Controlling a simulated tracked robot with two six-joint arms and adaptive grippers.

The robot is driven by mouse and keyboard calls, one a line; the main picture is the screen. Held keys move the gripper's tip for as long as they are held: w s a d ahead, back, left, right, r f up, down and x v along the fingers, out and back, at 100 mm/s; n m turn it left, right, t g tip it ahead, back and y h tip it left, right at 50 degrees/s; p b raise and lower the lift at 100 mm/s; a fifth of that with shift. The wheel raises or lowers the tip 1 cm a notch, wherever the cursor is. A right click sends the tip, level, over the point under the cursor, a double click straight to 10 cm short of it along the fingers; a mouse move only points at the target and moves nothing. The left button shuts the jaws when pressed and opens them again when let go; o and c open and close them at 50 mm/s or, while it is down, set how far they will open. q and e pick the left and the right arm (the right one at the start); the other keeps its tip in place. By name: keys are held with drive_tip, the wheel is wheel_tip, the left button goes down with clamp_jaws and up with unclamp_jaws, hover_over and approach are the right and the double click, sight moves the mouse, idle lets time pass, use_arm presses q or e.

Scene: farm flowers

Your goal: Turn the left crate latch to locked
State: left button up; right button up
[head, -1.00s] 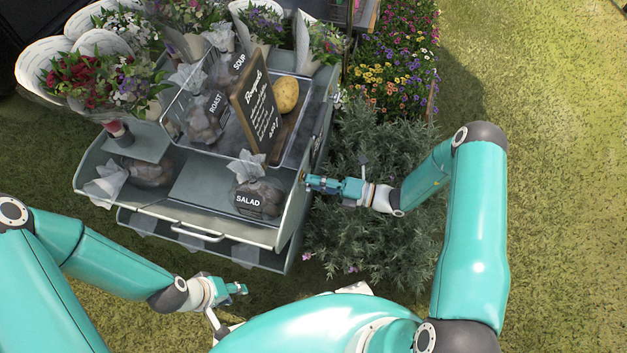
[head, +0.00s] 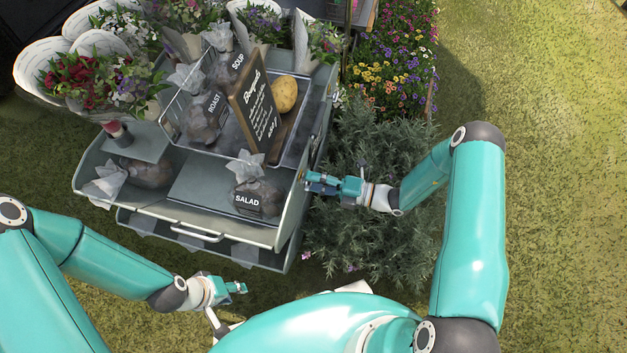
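The grey metal crate (head: 203,184) stands at the upper left, with a handle (head: 196,232) on its front. My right gripper (head: 311,182) is at the crate's right side, its fingertips by a small brass-coloured fitting too small to make out as a latch. I cannot tell whether they touch it or whether the fingers are open. My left gripper (head: 239,288) is in front of the crate, apart from it and with nothing visible in it. Its finger gap is too small to read. I cannot make out a left latch on the crate.
The crate carries wrapped bouquets (head: 75,80), a "Bouquets" sign (head: 257,112), a potato (head: 285,94) and bagged goods, one labelled SALAD (head: 257,197). A bushy grey-green plant (head: 350,240) fills the space right of the crate. Grass (head: 560,200) is open at far right.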

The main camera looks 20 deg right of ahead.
drive_tip(key=shift+r, duration=0.1)
drive_tip(key=v, duration=1.2)
drive_tip(key=shift+a, duration=0.1)
